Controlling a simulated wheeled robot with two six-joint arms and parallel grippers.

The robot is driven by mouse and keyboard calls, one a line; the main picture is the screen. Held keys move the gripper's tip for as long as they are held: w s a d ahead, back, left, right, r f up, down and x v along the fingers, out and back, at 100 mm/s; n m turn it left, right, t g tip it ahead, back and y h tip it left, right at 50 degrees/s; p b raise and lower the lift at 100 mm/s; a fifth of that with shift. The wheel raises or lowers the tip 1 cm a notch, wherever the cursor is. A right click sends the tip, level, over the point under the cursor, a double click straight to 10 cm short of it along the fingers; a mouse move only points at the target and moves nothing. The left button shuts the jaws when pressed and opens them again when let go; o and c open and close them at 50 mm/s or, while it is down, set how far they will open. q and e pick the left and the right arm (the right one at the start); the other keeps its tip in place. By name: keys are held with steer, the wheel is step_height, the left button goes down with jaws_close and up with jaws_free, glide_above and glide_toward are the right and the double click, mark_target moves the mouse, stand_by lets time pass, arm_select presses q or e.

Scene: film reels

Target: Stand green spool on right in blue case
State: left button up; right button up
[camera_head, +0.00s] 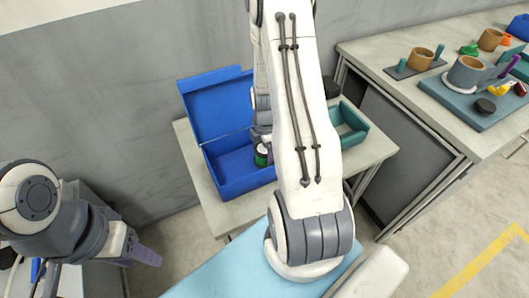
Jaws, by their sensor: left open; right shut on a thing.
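The open blue case (236,184) stands on a small table, its lid (215,104) raised at the back left. A small spool with a green band and dark ends (261,155) is at the right part of the case interior. My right gripper (262,142) is shut on the spool from above; my own arm link hides most of this gripper and the right side of the case. Whether the spool touches the case floor I cannot tell. My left gripper (146,256) is open and empty at the lower left, away from the case.
A teal open box (349,132) stands on the same table (379,149), right of my arm. A long workbench at the right holds a blue-grey board (468,106), cups and small colored parts. A grey wall (110,100) is behind. Floor shows at the lower right.

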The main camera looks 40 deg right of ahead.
steer(key=o, duration=1.3)
steer(key=shift+r, duration=0.15)
step_height(320, 180, up, 12)
steer(key=shift+p, duration=0.45)
steer(key=s+a+r+m, duration=0.1)
steer(key=a+r+m, duration=0.35)
steer(key=a, duration=1.25)
steer(key=s+a+r+m, duration=0.1)
steer(key=s+a+r, duration=0.1)
steer(key=s+a, duration=0.2)
steer(key=s+a+r+m, duration=0.1)
steer(key=s+a+r, duration=0.1)
steer(key=s+a, duration=0.3)
steer(key=s+a+r+m+y, duration=0.1)
steer(key=s+a+r, duration=0.1)
steer(key=s+a, duration=0.2)
steer(key=shift+s+a+m, duration=0.15)
steer(key=shift+s+a, duration=0.05)
steer(key=shift+s, duration=0.4)
steer(key=shift+s+a+m, duration=0.1)
steer(key=shift+s+a, duration=0.1)
steer(key=shift+s, duration=0.4)
